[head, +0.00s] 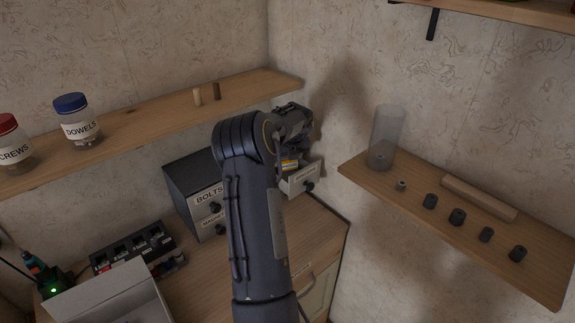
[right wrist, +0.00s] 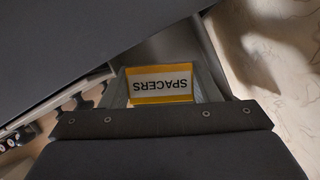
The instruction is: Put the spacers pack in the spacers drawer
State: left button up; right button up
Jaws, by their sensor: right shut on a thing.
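The spacers pack (right wrist: 160,84) is yellow with a white label reading SPACERS, upside down in the right wrist view. My right gripper (right wrist: 163,92) is shut on it, one finger at each side. In the head view a bit of the yellow pack (head: 290,164) shows below my right gripper (head: 287,157), at the pulled-out drawer (head: 301,180) of the dark cabinet. I cannot tell whether the pack touches the drawer's floor. That drawer's front label is too small to read. My arm hides part of the cabinet. My left gripper is out of view.
The cabinet (head: 189,182) has a BOLTS drawer (head: 208,196) left of my arm. A shelf (head: 150,118) with jars runs above it. A right shelf (head: 455,212) holds a clear cylinder (head: 387,135) and several small dark pieces. An open box (head: 110,297) stands at front left.

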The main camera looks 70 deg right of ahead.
aim_at(288, 168)
jog(key=shift+w+d+f, duration=0.15)
jog(key=shift+d+f, duration=0.55)
jog(key=shift+f, duration=0.1)
notch_tip(288, 168, down, 3)
jog(key=shift+w+d+f+p, duration=0.1)
jog(key=shift+d+f+p, duration=0.1)
jog(key=shift+p, duration=0.25)
jog(key=shift+a, duration=0.1)
jog(key=o, duration=0.7)
jog(key=shift+f, duration=0.1)
